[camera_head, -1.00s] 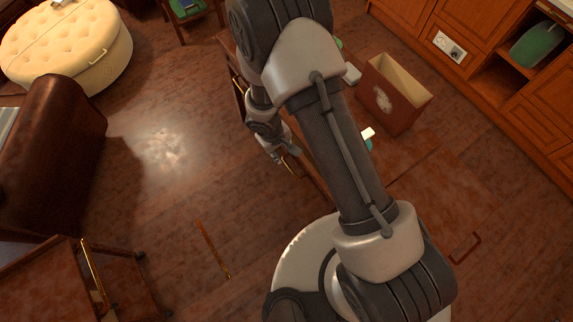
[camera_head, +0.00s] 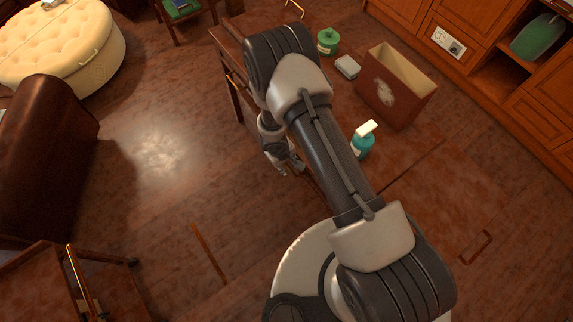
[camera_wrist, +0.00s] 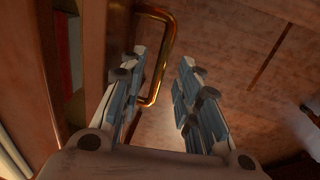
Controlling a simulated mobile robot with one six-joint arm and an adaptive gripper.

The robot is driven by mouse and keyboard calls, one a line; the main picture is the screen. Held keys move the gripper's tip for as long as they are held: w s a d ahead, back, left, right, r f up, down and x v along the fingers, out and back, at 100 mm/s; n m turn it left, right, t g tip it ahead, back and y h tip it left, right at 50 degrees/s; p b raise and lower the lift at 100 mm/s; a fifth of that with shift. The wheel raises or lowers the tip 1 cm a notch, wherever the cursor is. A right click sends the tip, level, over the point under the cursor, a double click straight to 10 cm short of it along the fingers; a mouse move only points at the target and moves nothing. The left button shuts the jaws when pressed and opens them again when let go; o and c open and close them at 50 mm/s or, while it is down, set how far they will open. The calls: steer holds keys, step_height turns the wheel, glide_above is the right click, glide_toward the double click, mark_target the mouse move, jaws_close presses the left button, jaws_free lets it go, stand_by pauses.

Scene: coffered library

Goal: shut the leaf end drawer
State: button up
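In the wrist view a curved brass handle (camera_wrist: 168,45) stands out from an upright brown wooden front (camera_wrist: 104,45), which I take to be the drawer's. Left of that front is a gap with something red and dark inside, so the drawer looks partly open. My gripper (camera_wrist: 160,98) is open and empty. Its left finger is close to the handle's lower end; I cannot tell whether they touch. In the head view my gripper (camera_head: 283,168) is low beside the long side of the wooden table (camera_head: 410,185); my arm hides the drawer there.
On the table are a teal pump bottle (camera_head: 362,142), a brown box (camera_head: 395,88), a grey block (camera_head: 347,67) and a green jar (camera_head: 328,42). A brown armchair (camera_head: 50,140) and a cream ottoman (camera_head: 70,45) stand left. Floor (camera_head: 160,190) between is clear.

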steer(key=shift+f, duration=0.3)
steer(key=shift+c, duration=0.5)
jaws_close()
